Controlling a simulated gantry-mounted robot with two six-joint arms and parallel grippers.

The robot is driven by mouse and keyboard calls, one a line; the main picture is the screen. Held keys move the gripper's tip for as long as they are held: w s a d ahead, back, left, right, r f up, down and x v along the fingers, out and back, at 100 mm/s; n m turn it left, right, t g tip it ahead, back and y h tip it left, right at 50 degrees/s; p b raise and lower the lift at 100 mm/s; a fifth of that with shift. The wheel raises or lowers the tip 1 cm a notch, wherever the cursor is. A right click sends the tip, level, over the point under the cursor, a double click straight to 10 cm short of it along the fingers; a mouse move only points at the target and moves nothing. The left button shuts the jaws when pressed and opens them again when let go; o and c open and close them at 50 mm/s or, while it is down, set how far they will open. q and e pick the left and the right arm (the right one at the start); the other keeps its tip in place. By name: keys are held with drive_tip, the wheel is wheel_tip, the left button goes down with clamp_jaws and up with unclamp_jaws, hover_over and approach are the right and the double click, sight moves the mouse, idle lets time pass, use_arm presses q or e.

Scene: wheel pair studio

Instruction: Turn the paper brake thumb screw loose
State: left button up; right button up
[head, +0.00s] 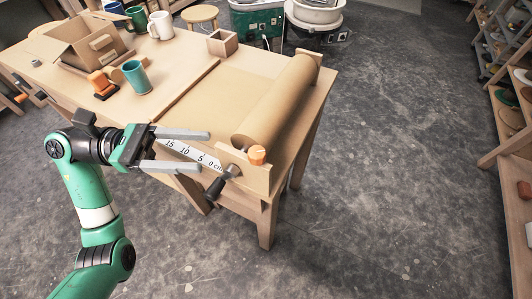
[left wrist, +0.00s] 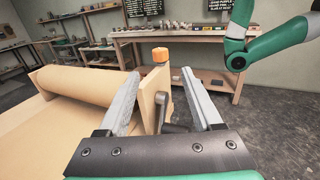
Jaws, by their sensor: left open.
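The orange thumb screw (head: 257,155) sits on top of the wooden end block of the paper roll holder, at the table's near corner. In the left wrist view the thumb screw (left wrist: 160,55) shows beyond my fingertips, between them. My left gripper (head: 210,152) is open and empty, its two fingers pointing toward the screw from the left and apart from it. The brown paper roll (head: 280,100) lies across the table end, with paper spread from it. A dark crank handle (head: 217,187) sticks out below the screw. My right gripper is not in the head view.
A ruler strip (head: 190,153) runs along the table's front edge near my fingers. An open cardboard box (head: 85,42), a teal cup (head: 137,77) and an orange tape dispenser (head: 101,82) stand farther left. The floor right of the table is clear.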

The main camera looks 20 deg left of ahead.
sight(257, 152)
use_arm(q)
drive_tip(key=p+x, duration=0.1)
drive_tip(key=x, duration=1)
drive_tip(key=shift+w+d, duration=0.15)
drive_tip(key=shift+d, duration=0.15)
clamp_jaws()
